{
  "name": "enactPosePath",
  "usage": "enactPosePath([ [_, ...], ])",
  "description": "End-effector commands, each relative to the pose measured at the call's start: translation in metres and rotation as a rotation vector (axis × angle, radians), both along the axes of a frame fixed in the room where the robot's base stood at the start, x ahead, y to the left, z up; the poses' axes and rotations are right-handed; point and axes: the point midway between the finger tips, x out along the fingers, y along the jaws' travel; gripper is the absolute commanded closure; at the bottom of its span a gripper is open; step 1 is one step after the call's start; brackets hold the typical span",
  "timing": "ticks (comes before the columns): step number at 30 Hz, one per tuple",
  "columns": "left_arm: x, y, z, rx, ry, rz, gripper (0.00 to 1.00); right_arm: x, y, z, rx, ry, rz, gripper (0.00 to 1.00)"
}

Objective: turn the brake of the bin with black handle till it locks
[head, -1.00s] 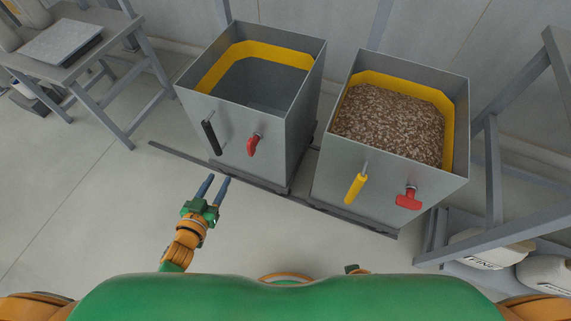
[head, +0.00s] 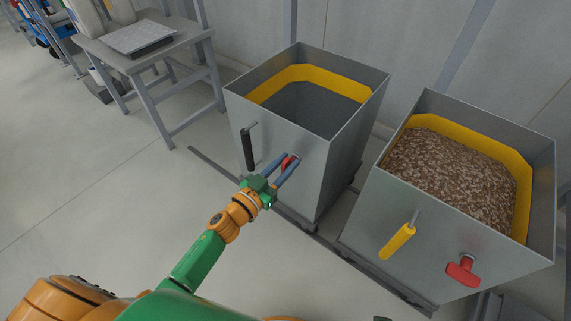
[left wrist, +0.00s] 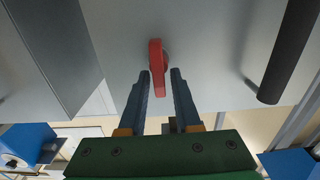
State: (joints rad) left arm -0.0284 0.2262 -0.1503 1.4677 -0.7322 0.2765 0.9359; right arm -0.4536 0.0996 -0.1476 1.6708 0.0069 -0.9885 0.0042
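The grey bin with the black handle (head: 315,160) stands left of the other bin and looks empty inside its yellow band. Its black handle (head: 248,150) hangs on the front, and shows at the right of the left wrist view (left wrist: 290,52). Its red brake (head: 288,163) is on the front, right of the handle, partly hidden by my fingers. My left gripper (head: 287,160) is open at the brake. In the left wrist view the red brake (left wrist: 157,62) lies between the blue fingertips, with a gap on the right; contact on the left is unclear. My right gripper is not in view.
A second bin (head: 375,225), filled with brown pellets, stands close on the right, with a yellow handle (head: 398,241) and a red brake (head: 462,270). A grey table (head: 140,60) stands back left. The floor (head: 120,210) at left is clear.

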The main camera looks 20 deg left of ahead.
Motion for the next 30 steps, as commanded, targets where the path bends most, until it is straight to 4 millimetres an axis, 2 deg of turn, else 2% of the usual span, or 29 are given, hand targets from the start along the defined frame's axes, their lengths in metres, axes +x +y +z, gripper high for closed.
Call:
enactPosePath([
  [1,-0.0001,0.0,-0.0001,0.0,0.0,0.0,0.85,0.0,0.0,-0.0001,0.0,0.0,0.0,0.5],
  [3,-0.0002,0.0001,-0.0002,0.0,0.0,0.0,1.0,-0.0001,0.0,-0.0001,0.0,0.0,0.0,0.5],
  [17,-0.001,-0.0006,-0.0017,0.044,-0.012,0.001,1.0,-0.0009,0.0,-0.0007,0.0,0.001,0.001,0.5],
  [30,-0.0033,-0.0055,-0.0045,0.366,-0.126,0.0,1.0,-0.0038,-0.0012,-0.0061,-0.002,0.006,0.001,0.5],
])
